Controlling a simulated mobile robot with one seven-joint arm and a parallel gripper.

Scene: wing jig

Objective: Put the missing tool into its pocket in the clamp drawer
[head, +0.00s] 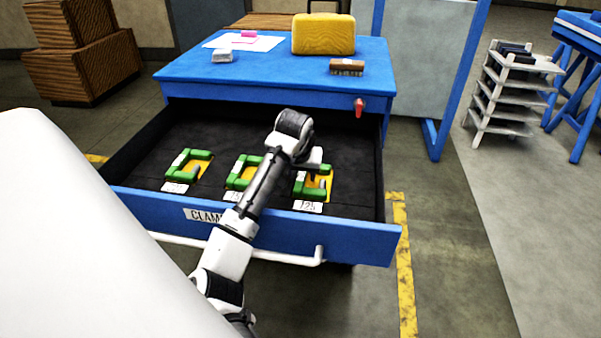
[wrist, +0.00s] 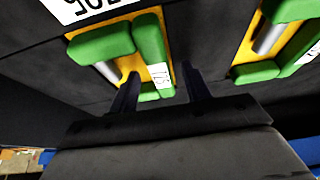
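The clamp drawer (head: 345,236) is pulled out of the blue bench, with a dark lining. Three green clamps lie on yellow patches in it: left (head: 187,163), middle (head: 240,172) and right (head: 313,188). Each has a white label at its front. My gripper (wrist: 160,88) is open, pointing down at the right clamp (wrist: 150,55). In the wrist view its two dark fingers stand apart, with the clamp's green end between or beneath them; I cannot tell if they touch it. A second clamp (wrist: 278,35) lies to the right there. My wrist hides the fingertips in the head view.
On the bench top (head: 270,70) are a yellow case (head: 323,35), a brush (head: 347,67), a small grey-white object (head: 222,56) and a pink item on paper (head: 241,38). The drawer's right side is clear.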

